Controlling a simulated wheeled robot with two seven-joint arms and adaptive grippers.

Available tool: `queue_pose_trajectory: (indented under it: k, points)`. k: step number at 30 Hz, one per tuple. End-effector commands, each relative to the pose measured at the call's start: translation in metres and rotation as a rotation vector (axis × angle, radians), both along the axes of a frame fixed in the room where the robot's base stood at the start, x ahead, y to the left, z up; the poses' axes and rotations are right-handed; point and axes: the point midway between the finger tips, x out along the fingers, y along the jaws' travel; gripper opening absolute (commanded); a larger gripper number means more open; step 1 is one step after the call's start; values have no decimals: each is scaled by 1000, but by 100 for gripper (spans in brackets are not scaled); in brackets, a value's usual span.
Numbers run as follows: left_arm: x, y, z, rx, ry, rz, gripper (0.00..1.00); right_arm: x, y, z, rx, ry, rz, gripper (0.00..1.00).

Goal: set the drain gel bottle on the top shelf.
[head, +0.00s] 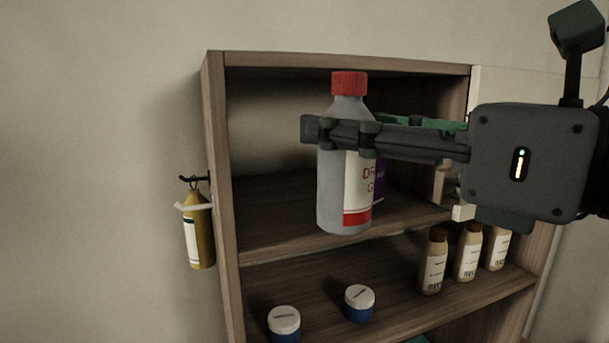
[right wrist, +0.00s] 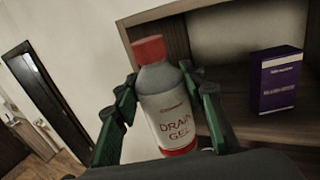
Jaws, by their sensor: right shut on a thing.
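The drain gel bottle (head: 345,190) is grey with a red cap and a white label with a red band. My right gripper (head: 340,134) is shut around its upper body and holds it upright, in front of the top compartment of the wooden shelf unit (head: 215,150). In the right wrist view the bottle (right wrist: 168,110) sits between the green-backed fingers (right wrist: 160,105), its label reading "DRAIN GEL". The top shelf board (head: 275,215) is bare on its left part. I cannot tell whether the bottle's base is over the board. My left gripper is out of view.
A purple box (right wrist: 275,80) stands on the top shelf, mostly hidden behind the bottle in the head view. The lower shelf holds two blue-and-white tubs (head: 360,303) and several brown-capped bottles (head: 433,262). A yellow bottle (head: 198,230) hangs on the unit's left side.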

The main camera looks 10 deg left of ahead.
Motion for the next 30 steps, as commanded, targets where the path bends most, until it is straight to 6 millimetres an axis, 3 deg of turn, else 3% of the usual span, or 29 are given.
queue_pose_trajectory:
  k: [11,14,24,30]
  points:
    - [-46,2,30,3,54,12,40,79,52,4,0,4,-2,4]
    - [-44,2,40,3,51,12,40,99,67,3,0,4,-1,4]
    - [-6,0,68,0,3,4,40,155,105,0,0,1,2,4]
    - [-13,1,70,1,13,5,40,153,103,-29,0,-2,0,4]
